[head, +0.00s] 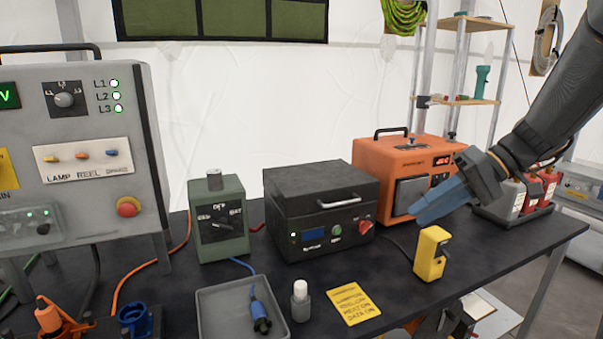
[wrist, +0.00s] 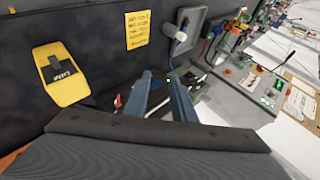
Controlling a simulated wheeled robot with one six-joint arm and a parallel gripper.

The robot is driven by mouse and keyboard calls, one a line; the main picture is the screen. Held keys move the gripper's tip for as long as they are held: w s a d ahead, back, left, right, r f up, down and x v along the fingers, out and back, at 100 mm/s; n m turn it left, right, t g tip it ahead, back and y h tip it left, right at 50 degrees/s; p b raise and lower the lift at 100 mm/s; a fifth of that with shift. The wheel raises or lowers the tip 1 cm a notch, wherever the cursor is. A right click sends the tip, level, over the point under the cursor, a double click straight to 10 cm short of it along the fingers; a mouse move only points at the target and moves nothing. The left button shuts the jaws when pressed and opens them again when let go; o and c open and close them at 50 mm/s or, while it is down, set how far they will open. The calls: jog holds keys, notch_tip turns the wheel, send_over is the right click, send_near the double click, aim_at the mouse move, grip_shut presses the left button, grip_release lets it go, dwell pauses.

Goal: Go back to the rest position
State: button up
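My gripper (head: 424,212) hangs in the air at the right of the head view, above the back part of the dark table (head: 395,290). It is in front of the orange power unit (head: 375,160). In the wrist view, its two blue fingers (wrist: 160,78) stand apart with a gap between them. I see nothing held in the gap. The yellow handheld device (head: 430,255) stands on the table below the gripper, apart from it. It also shows in the wrist view (wrist: 66,88).
A black box (head: 310,240), a green switch box (head: 220,235) and a large grey panel (head: 50,120) stand left of the gripper. A yellow card (head: 354,306), white bottle (head: 300,305) and grey tray (head: 215,310) lie along the front. Red items (head: 535,190) stand at the right, under my arm.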

jog(key=s+a+f+h+b, duration=0.1)
jog(key=s+a+f+h, duration=0.1)
jog(key=s+f, duration=0.3)
jog(key=s+a+f+m+h+b, duration=0.1)
jog(key=s+f+h, duration=0.3)
jog(key=f, duration=0.4)
jog(key=s+a+f+m+g+h+b, duration=0.1)
jog(key=s+a+f+h, duration=0.2)
jog(key=s+f, duration=0.3)
jog(key=shift+s+a+f+h+b, duration=0.3)
jog(key=shift+s+a+f+h, duration=0.1)
jog(key=shift+a+f, duration=0.1)
